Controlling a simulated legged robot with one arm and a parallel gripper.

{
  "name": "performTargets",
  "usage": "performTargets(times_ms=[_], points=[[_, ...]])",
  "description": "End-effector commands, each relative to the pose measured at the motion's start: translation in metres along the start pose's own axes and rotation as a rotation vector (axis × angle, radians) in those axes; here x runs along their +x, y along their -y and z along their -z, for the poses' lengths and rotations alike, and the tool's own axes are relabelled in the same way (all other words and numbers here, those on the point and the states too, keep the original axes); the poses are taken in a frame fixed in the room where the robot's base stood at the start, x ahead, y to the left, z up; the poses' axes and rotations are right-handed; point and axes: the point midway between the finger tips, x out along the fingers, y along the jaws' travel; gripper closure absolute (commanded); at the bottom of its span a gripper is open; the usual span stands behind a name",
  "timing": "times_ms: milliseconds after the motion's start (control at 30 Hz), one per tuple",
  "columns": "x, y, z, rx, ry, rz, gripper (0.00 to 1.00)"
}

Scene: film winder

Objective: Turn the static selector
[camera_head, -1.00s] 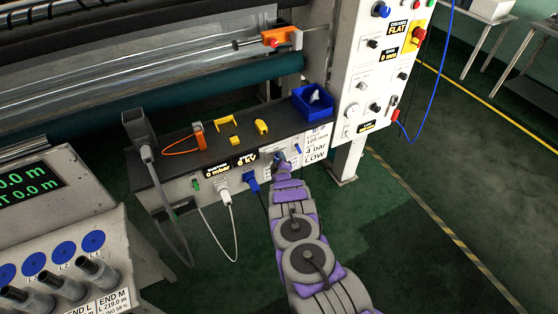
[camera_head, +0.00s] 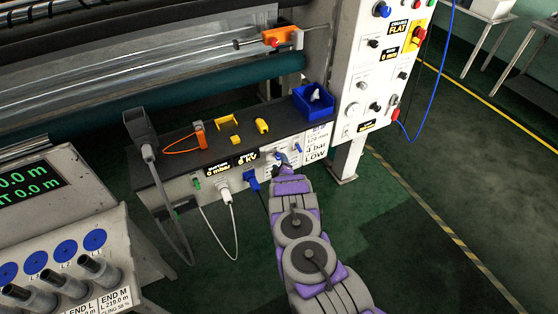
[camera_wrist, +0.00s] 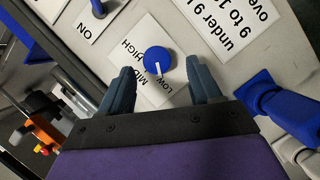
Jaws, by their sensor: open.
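The static selector appears to be the round blue knob (camera_wrist: 157,62) with a white pointer mark, on a white plate lettered HIGH, MID and LOW (camera_wrist: 152,88). Its pointer faces down in the wrist view, towards the MID and LOW lettering. My gripper (camera_wrist: 160,66) is open, with one dark finger on each side of the knob and gaps visible between. I cannot tell how deep the fingertips reach. In the head view my gripper (camera_head: 284,161) is at the front face of the low bench, by the knob (camera_head: 278,154).
Blue fittings (camera_wrist: 285,112) stick out at the right of the wrist view. In the head view, plugs and cables (camera_head: 225,190) hang left of my gripper, near a 6 kV display (camera_head: 245,158). A blue bin (camera_head: 314,103) stands on the bench. The floor (camera_head: 410,250) at right is clear.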

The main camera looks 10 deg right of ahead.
Motion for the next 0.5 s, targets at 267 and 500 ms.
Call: performTargets(times_ms=[267, 500], points=[[-0.037, -0.001, 0.000, 0.000, 0.001, 0.001, 0.37], [-0.071, -0.001, 0.001, 0.000, 0.001, 0.001, 0.37]])
